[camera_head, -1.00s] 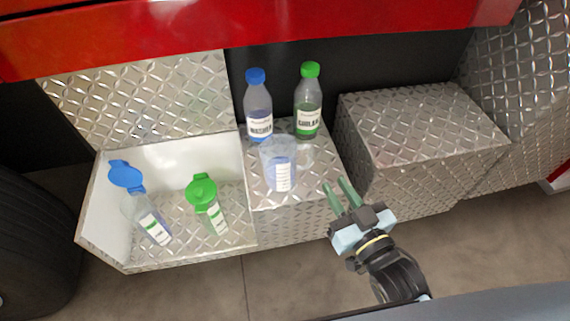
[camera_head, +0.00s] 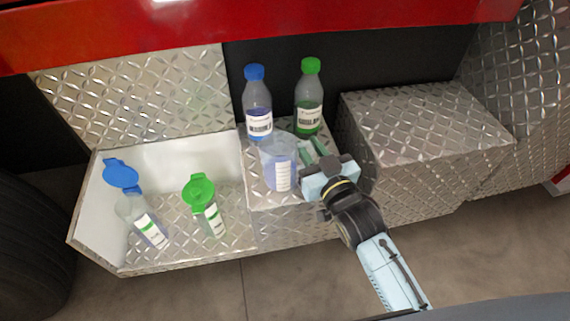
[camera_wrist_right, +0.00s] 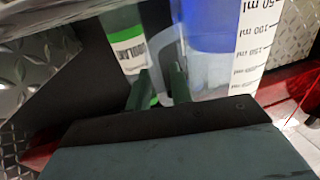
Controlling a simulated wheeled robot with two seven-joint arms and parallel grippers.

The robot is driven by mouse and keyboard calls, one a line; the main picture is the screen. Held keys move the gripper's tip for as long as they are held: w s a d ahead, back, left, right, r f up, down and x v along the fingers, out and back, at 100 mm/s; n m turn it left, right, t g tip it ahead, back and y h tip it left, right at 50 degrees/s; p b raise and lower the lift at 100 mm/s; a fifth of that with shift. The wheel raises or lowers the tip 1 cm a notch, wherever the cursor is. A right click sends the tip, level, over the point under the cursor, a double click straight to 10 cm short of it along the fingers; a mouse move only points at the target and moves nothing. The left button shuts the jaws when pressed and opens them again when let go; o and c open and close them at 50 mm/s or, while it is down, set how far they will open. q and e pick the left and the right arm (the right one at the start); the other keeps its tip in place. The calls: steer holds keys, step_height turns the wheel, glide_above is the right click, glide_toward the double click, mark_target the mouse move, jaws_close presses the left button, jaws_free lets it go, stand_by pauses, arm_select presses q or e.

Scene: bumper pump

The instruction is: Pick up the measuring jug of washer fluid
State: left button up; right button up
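The measuring jug (camera_head: 279,163) is clear with a white scale strip and bluish fluid. It stands upright on the middle metal step. In the right wrist view the jug (camera_wrist_right: 212,45) fills the upper right, with ml marks. A pale, handle-like part (camera_wrist_right: 166,50) shows at its left side, near the fingers. My right gripper (camera_head: 314,150) is just right of the jug, fingers pointing away from me. Its green fingers (camera_wrist_right: 160,88) are apart; whether the handle lies between them I cannot tell. My left gripper is not in view.
A blue-capped washer bottle (camera_head: 258,105) and a green-capped coolant bottle (camera_head: 308,98) stand close behind the jug. The left bin (camera_head: 180,155) holds a blue-lidded container (camera_head: 142,218) and a green-lidded one (camera_head: 205,205). A raised metal box (camera_head: 425,125) is at right.

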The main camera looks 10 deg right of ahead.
steer(key=shift+w+a, duration=0.15)
steer(key=shift+w, duration=0.4)
jaws_close()
steer(key=shift+r, duration=0.25)
